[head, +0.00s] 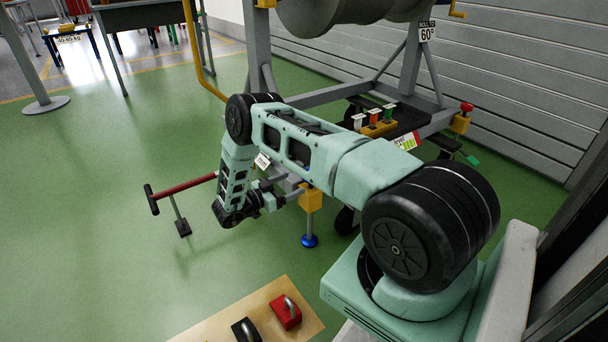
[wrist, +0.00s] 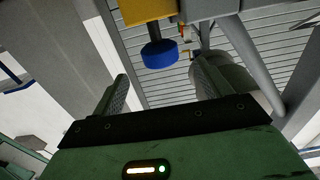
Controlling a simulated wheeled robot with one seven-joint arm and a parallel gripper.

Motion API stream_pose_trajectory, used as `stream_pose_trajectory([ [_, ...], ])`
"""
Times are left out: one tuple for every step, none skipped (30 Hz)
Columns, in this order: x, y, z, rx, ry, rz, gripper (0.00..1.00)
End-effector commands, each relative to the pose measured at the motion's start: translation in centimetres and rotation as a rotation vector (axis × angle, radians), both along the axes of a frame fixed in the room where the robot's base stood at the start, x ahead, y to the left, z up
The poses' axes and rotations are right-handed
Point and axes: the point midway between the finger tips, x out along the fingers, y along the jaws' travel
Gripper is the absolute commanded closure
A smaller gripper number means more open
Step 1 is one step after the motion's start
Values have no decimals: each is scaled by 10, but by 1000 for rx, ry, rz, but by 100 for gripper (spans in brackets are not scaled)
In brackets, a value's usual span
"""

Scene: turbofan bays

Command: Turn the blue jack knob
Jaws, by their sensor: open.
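The blue jack knob (wrist: 160,54) is a short cylinder on a yellow block (wrist: 146,10) in the wrist view, which appears upside down. My gripper (wrist: 160,74) is open, with one finger on each side of the knob's line in the picture. The knob looks beyond the fingertips and apart from them; nothing is between the jaws. In the head view, my gripper (head: 294,190) points right at the yellow block (head: 311,199) on the stand's near leg. The knob is not clear there. A blue foot (head: 310,241) is below that block on a thin post.
The grey engine stand (head: 410,68) stands behind the arm, with a red knob (head: 466,107) on its far jack. A red T-handled bar (head: 186,186) sticks out left near my wrist. A board (head: 252,315) with padlock-like items lies at the front.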

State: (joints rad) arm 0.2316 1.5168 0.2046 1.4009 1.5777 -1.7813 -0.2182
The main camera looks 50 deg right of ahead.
Motion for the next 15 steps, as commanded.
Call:
stream_pose_trajectory([
  [3,13,2,1,0,2,23],
  [6,19,2,1,0,3,23],
  [7,26,2,1,1,2,23],
  [9,31,2,1,1,2,23],
  [10,37,1,1,1,1,23],
  [12,42,1,0,0,1,23],
  [13,46,1,0,0,1,23],
  [14,50,1,0,0,1,23],
  [15,54,1,0,0,1,23],
  [16,56,0,1,1,0,23],
  [16,58,0,1,0,0,23],
  [17,60,0,1,0,-1,23],
  [17,61,0,1,0,-1,23],
  [17,62,0,1,0,-2,23],
  [17,63,0,1,0,-2,23],
])
